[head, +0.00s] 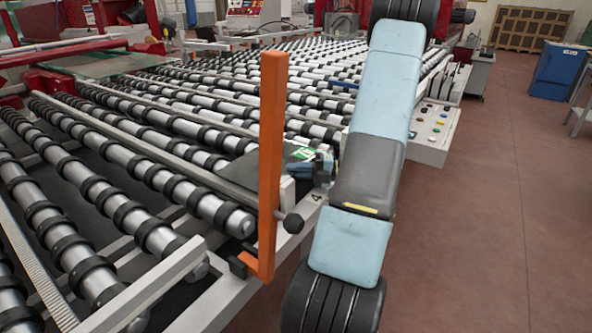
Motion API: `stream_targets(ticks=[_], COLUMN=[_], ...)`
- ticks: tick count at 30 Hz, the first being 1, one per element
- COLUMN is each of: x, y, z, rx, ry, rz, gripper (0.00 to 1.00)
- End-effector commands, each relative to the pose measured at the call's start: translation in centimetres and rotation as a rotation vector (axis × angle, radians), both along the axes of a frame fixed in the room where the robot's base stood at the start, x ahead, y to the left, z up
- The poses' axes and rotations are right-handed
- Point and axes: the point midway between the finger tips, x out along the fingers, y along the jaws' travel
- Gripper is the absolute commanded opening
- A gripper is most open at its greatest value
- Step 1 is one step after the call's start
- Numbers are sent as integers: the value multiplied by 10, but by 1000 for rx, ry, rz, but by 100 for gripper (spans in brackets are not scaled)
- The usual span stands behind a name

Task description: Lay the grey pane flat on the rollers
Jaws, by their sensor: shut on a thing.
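The grey pane (242,172) is a dark, thin sheet at the right edge of the roller bed, just behind the orange post. It looks close to flat, low over the rollers (190,190); I cannot tell whether it touches them. A green and white label (302,153) shows at its right end. My gripper (314,167) is shut on the pane's right end. My forearm hides part of the gripper, and the post hides the pane's middle.
The upright orange post (272,150) with a black knob (293,223) stands close in front of the pane. A control panel (432,122) is right of my arm. A clear glass sheet (110,66) lies far left. The floor at right is open.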

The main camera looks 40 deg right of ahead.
Motion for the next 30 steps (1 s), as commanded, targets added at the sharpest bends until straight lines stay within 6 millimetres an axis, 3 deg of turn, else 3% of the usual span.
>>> stream_targets(ticks=[5,6,14,30], x=[0,0,0,0], y=[0,0,0,1], z=[-2,-2,-2,-2], rx=[0,0,0,0], ry=[-1,-1,-1,0], rz=[0,0,0,1], gripper=[0,13,38,39])
